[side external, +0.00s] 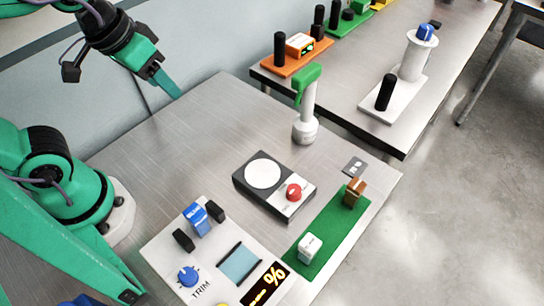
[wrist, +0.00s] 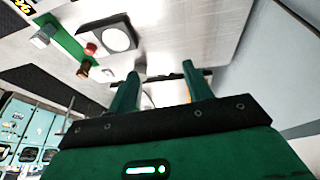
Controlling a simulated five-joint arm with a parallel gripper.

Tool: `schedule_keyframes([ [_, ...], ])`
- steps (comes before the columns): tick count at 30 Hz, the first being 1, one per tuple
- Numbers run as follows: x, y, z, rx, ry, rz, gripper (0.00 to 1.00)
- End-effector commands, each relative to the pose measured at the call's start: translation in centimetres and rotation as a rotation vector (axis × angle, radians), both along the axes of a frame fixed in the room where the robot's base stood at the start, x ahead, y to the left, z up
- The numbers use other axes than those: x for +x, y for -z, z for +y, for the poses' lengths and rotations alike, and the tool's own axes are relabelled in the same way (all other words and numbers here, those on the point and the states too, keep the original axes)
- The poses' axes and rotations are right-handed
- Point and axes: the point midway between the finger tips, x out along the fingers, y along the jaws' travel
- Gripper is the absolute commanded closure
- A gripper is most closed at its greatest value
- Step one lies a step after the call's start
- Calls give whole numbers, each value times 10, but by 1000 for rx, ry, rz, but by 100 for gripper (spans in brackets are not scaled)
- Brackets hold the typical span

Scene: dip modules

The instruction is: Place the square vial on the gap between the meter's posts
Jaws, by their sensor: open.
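The meter (side external: 160,246) looks to be the white panel at the front of the near table, with a TRIM knob and a lit % display. Two black posts (side external: 183,240) (side external: 216,211) stand on it. A blue block with a label (side external: 199,220) stands between the posts; I cannot tell if it touches them. A small white square block (side external: 309,247), possibly the square vial, stands on a green strip; it also shows in the wrist view (wrist: 42,37). My gripper (side external: 172,90) is high at the back left, far from these. Its fingers are apart and empty in the wrist view (wrist: 160,84).
A brown block (side external: 354,191) stands on the green strip (side external: 330,232). A dark box with a white disc and red knob (side external: 273,185) is behind it. A green-topped white handle (side external: 306,108) stands further back. The table's back left is clear. A second table holds several modules.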

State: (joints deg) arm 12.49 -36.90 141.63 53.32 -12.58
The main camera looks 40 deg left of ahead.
Motion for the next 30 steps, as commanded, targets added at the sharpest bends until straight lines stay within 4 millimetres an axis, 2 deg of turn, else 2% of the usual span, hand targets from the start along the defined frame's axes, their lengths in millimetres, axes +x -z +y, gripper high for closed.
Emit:
schedule_keyframes([
  [3, 1, -7, 23, 28, -17, -55, 50],
  [9, 0, -14, 46, 70, -20, -108, 50],
  [30, -1, -15, 50, 81, -18, -117, 50],
])
